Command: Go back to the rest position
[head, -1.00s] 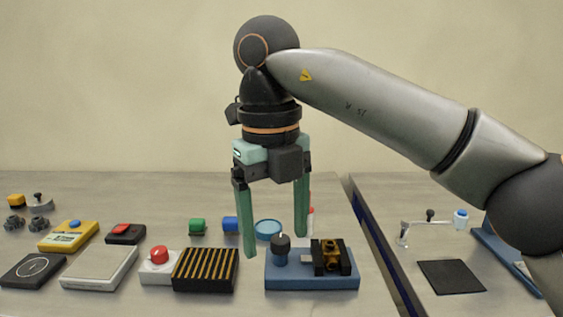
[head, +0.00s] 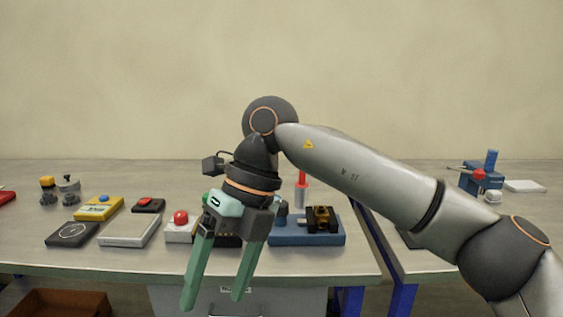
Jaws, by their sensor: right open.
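My right gripper (head: 215,300) is in the head view, tilted with its two green fingers pointing down and to the left. The fingers are apart with nothing between them. They hang in front of the table's front edge in the picture. The right arm comes in from the right side. My left gripper is not in view.
On the table stand a blue fixture (head: 290,241), a red button box (head: 180,228), a grey scale (head: 130,230), a yellow device (head: 98,208) and a black pad (head: 72,234). A blue device (head: 481,175) stands at the far right. A brown bin (head: 62,302) sits below the table.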

